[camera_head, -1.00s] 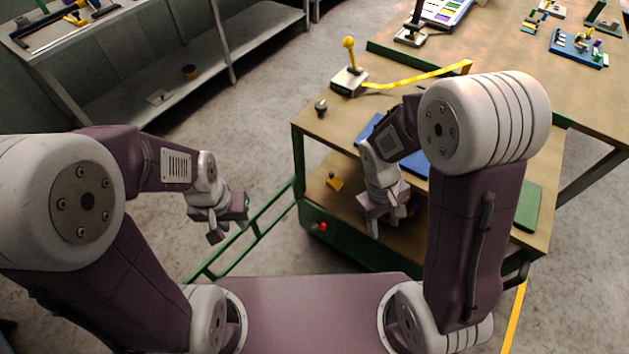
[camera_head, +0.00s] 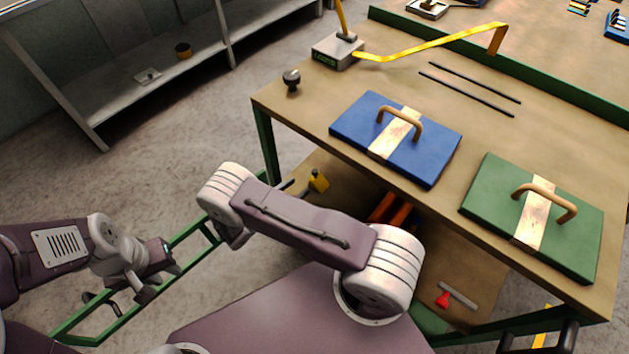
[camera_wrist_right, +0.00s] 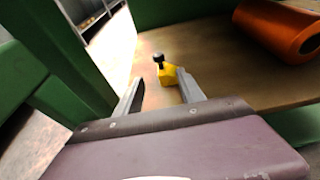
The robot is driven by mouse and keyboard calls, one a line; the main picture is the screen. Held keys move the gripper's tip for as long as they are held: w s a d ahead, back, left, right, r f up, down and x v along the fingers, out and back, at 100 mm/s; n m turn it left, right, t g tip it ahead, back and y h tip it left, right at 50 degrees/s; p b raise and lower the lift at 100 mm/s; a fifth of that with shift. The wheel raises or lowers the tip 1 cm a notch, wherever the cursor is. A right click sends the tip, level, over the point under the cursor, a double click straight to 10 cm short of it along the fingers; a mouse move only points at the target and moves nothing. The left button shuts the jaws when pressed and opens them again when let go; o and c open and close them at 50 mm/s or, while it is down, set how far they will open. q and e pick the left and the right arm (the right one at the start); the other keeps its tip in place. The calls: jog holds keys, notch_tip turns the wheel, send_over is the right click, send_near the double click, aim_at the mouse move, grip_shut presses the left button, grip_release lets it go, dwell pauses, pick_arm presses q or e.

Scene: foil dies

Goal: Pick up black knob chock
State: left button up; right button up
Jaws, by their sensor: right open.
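The black knob chock is a yellow block with a black knob on top. It stands on the lower shelf of the workbench in the head view (camera_head: 318,181) and in the right wrist view (camera_wrist_right: 168,75). My right gripper (camera_wrist_right: 160,77) is open and points at it. The chock shows between the fingertips, nearer the right one in the picture; whether it is between or beyond them I cannot tell. In the head view the right gripper is mostly hidden behind its own arm. My left gripper (camera_head: 148,284) hangs away from the bench at the left; its jaws are unclear.
An orange cylinder (camera_wrist_right: 283,30) lies on the shelf to the right. A green bench leg (camera_wrist_right: 75,60) stands close left of my right gripper. Above, the benchtop carries a blue pad (camera_head: 355,124), a green pad (camera_head: 490,190) and a dark knob (camera_head: 291,80).

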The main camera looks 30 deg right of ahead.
aim_at(317, 170)
jog(key=w+d, duration=0.1)
jog(key=d, duration=0.3)
jog(key=w+d, duration=0.1)
jog(key=d, duration=0.1)
jog(key=shift+w+d+b, duration=0.25)
jog(key=shift+w+b, duration=0.05)
jog(key=shift+w, duration=0.05)
jog(key=b+x, duration=0.1)
jog(key=x, duration=0.3)
jog(key=shift+d+f, duration=0.2)
jog(key=shift+d, duration=0.1)
jog(key=shift+w+d, duration=0.25)
jog(key=shift+d, duration=0.2)
jog(key=shift+c, duration=0.4)
grip_shut()
